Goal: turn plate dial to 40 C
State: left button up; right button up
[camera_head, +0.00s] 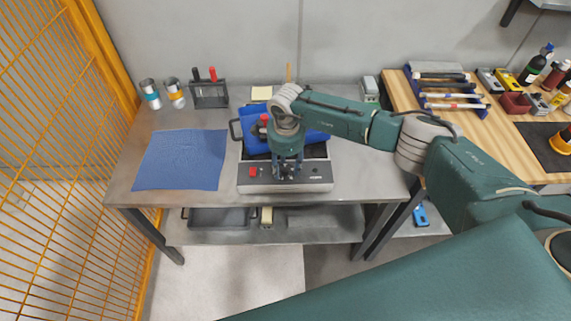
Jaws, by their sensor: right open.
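A red switch (252,172) shows on the left of the panel. My right gripper (287,174) points down at the middle of this panel and is open. It covers the part of the panel behind it, and I cannot make out the dial or its setting. I cannot tell whether the fingers touch anything. My left gripper is not in view.
A blue mat (182,160) lies on the workbench (135,165) at left, with two cans (174,92) and a tool rack (209,94) behind. A wooden bench (520,140) with tools stands at right. An orange mesh fence (60,150) borders the left.

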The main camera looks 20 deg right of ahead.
grip_shut()
jog(key=shift+f, duration=0.1)
dwell(0.3)
jog(key=shift+m+b, duration=0.75)
jog(key=shift+m, duration=0.35)
jog(key=m+b, duration=0.2)
jog(key=m, duration=0.2)
jog(key=m+b, duration=0.1)
jog(key=m, duration=0.3)
jog(key=shift+h+b, duration=0.3)
jog(key=shift+b, duration=0.1)
jog(key=shift+m+b, duration=0.65)
jog(key=shift+m, duration=1.15)
jog(key=shift+g, duration=0.3)
